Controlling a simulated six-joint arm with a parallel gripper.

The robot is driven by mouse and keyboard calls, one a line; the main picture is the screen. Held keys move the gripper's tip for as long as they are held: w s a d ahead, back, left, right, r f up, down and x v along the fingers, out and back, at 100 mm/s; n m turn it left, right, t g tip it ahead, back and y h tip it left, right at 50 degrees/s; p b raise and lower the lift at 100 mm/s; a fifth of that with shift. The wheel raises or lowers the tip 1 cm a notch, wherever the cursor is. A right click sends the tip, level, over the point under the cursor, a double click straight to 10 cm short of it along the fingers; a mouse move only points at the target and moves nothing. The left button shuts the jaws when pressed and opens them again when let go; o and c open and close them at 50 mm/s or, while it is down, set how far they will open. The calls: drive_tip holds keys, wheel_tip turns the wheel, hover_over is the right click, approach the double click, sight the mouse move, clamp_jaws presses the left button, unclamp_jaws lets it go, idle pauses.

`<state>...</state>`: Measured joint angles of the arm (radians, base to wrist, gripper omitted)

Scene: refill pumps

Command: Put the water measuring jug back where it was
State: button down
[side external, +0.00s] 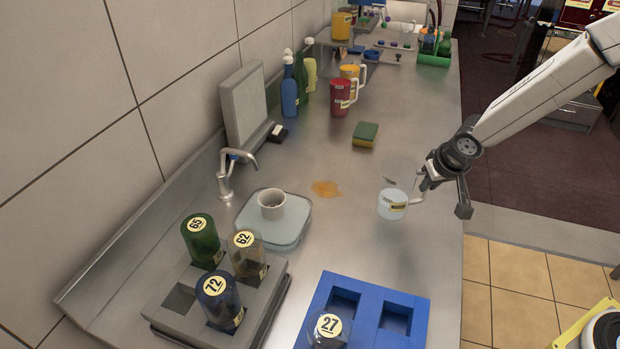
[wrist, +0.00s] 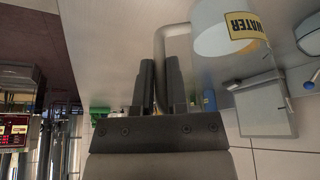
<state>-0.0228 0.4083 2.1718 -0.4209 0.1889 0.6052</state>
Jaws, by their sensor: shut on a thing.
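The water measuring jug (side external: 391,207) is a pale, translucent cup with a yellow label, upright near the right edge of the steel counter. In the wrist view the jug (wrist: 212,28) shows upside down, with WATER on its label. My gripper (side external: 424,182) is to the right of the jug. In the wrist view its fingers (wrist: 160,85) are closed around the jug's handle. I cannot tell whether the jug's base touches the counter or is slightly above it.
A sponge (side external: 365,136), red jug (side external: 338,99) and orange jug (side external: 350,73) stand farther back. An orange spill (side external: 325,188) lies left of the jug. A small cup (side external: 271,204), grey jar rack (side external: 178,299) and blue rack (side external: 368,309) are nearer.

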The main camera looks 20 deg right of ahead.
sight(426, 196)
drive_tip(key=shift+f, duration=1.7)
drive_tip(key=shift+f, duration=0.1)
drive_tip(key=c, duration=0.7)
unclamp_jaws()
drive_tip(key=shift+o, duration=0.2)
drive_tip(key=v, duration=1.2)
drive_tip(key=s+f+n+g, duration=0.2)
drive_tip(key=s+f, duration=0.2)
drive_tip(key=s, duration=0.5)
drive_tip(key=shift+s+d+y, duration=0.2)
drive_tip(key=shift+s+y, duration=0.2)
drive_tip(key=shift+f, duration=0.1)
